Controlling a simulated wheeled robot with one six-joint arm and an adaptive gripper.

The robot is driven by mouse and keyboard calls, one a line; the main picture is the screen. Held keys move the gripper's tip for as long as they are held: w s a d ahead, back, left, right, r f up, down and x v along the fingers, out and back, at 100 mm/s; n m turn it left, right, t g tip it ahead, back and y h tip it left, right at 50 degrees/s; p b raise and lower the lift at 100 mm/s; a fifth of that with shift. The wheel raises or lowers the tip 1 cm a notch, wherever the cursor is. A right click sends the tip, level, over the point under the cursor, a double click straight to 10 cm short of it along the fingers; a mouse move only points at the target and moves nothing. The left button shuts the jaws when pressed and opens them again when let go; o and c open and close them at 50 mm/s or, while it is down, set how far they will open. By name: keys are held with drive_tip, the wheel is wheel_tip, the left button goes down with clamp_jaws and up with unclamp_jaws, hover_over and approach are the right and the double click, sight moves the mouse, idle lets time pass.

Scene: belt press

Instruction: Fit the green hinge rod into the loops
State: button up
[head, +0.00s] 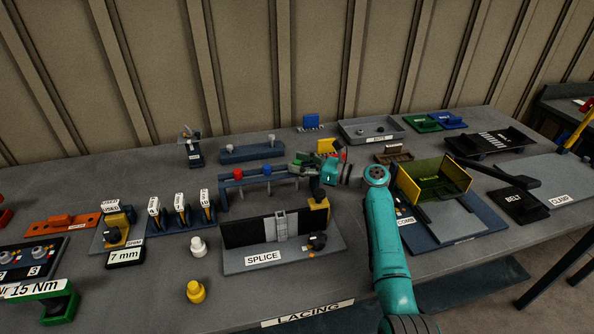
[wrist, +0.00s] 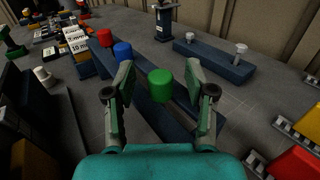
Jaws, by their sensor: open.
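A green-capped rod (wrist: 160,84), which I take for the hinge rod, stands in a blue rack (head: 247,190). In the wrist view its green cap is between the two fingers of my gripper (wrist: 159,82), with a gap on each side. My gripper (head: 303,163) is open and holds nothing. In the head view it covers the green cap. The rod's shaft below the cap is hidden. The splice station (head: 250,260) stands in front of the rack, with a dark belt and a silver strip (head: 280,226) in its middle. Single loops are too small to make out.
A red-capped rod (head: 238,174) and a blue-capped rod (head: 267,170) stand to the left in the same rack. A blue block with grey pins (head: 252,153) lies behind it. A yellow-and-green station (head: 432,183) stands to the right. White and yellow knobs (head: 196,291) stand front left.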

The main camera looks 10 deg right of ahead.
drive_tip(key=shift+w+a, duration=0.3)
drive_tip(key=shift+a, duration=0.05)
clamp_jaws()
wheel_tip(320, 180, up, 18)
drive_tip(key=f, duration=0.1)
drive_tip(key=s+a, duration=0.4)
drive_tip(key=s, duration=0.4)
drive_tip(key=s+a, duration=0.4)
drive_tip(key=s, duration=0.5)
drive_tip(key=shift+a+r, duration=0.15)
drive_tip(key=shift+a, duration=0.15)
wheel_tip(320, 180, down, 7)
drive_tip(key=shift+r, duration=0.15)
